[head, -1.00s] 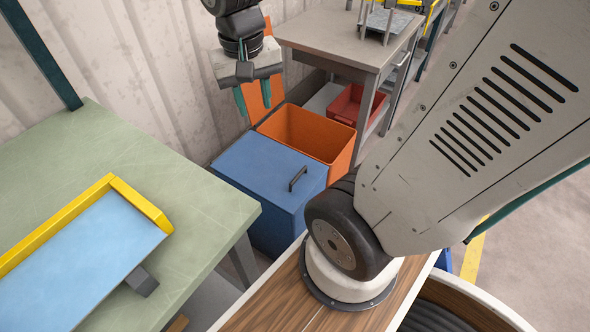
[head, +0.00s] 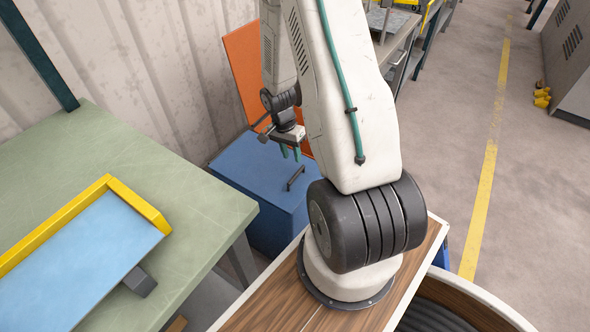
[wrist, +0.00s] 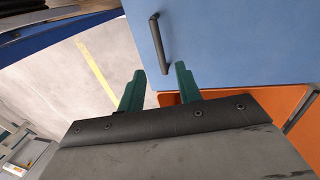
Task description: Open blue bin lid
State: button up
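The blue bin (head: 245,190) stands on the floor between the green table and my base. Its flat blue lid (head: 250,165) is down, with a dark bar handle (head: 296,178) near its right edge. My gripper (head: 291,153) hangs over the lid, just behind the handle, with its two green fingers apart and nothing between them. In the wrist view the handle (wrist: 160,45) lies beyond the fingertips (wrist: 160,75), on the blue lid (wrist: 240,40). The fingers look clear of the handle. My arm hides part of the bin's right side.
The orange bin's raised lid (head: 247,75) stands behind; its body (wrist: 275,100) shows in the wrist view. A green table (head: 110,150) with a yellow-edged blue panel (head: 80,250) is at left. Open floor (head: 540,190) lies at right.

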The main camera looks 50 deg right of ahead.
aim_at(296, 174)
jog(key=f, duration=0.2)
jog(key=s+f, duration=0.1)
jog(key=f, duration=0.4)
jog(key=shift+s+d+f, duration=0.1)
jog(key=shift+s+f, duration=0.15)
jog(key=shift+f, duration=0.05)
grip_shut()
